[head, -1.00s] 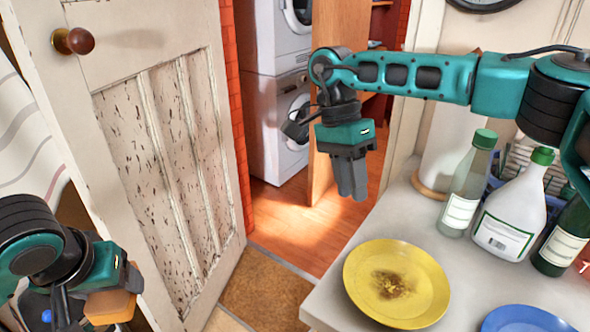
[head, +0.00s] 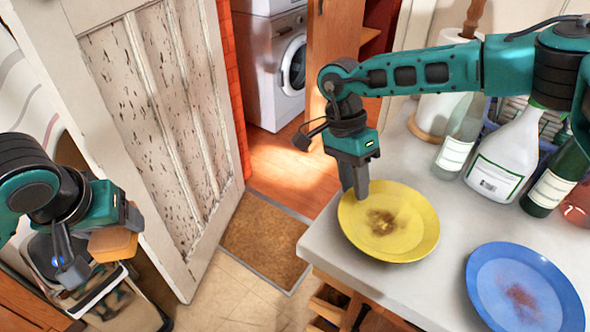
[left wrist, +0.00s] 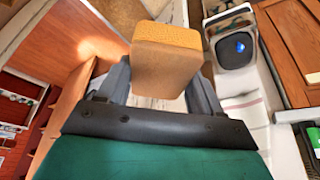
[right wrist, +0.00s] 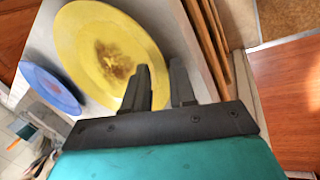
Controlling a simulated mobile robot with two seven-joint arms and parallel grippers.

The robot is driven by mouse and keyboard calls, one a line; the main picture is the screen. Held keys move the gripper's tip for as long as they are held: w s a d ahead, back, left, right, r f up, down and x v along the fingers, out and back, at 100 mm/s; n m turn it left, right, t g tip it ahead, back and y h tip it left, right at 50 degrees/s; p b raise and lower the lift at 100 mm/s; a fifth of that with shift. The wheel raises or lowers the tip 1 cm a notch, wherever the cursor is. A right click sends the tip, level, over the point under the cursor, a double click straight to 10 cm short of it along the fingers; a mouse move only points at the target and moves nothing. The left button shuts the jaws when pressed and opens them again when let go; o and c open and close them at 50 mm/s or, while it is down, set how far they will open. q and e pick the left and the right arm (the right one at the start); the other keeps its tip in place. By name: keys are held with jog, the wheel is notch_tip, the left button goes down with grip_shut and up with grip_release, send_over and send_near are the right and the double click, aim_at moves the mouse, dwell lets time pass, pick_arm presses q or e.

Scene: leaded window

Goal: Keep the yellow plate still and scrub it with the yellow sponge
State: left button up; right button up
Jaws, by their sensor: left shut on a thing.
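The yellow plate (head: 388,246) lies on the pale counter near its left edge, with a brown stain (head: 382,222) at its middle. My right gripper (head: 360,190) points down at the plate's upper-left rim. In the right wrist view its two fingers (right wrist: 160,85) stand a little apart, overlapping the plate's rim; I cannot tell whether they touch it. My left gripper (head: 116,228) is shut on the yellow sponge (head: 112,243), off to the left, away from the counter. The left wrist view shows the sponge (left wrist: 166,60) between the fingers, yellow on top and tan below.
A blue plate (head: 500,280) with a reddish stain lies right of the yellow one. Bottles (head: 505,155) and a paper roll (head: 438,110) stand along the counter's back. A panelled door (head: 160,120) is at left. The floor between sponge and counter is clear.

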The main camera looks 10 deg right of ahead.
grip_shut()
dwell(0.4)
dwell(1.1)
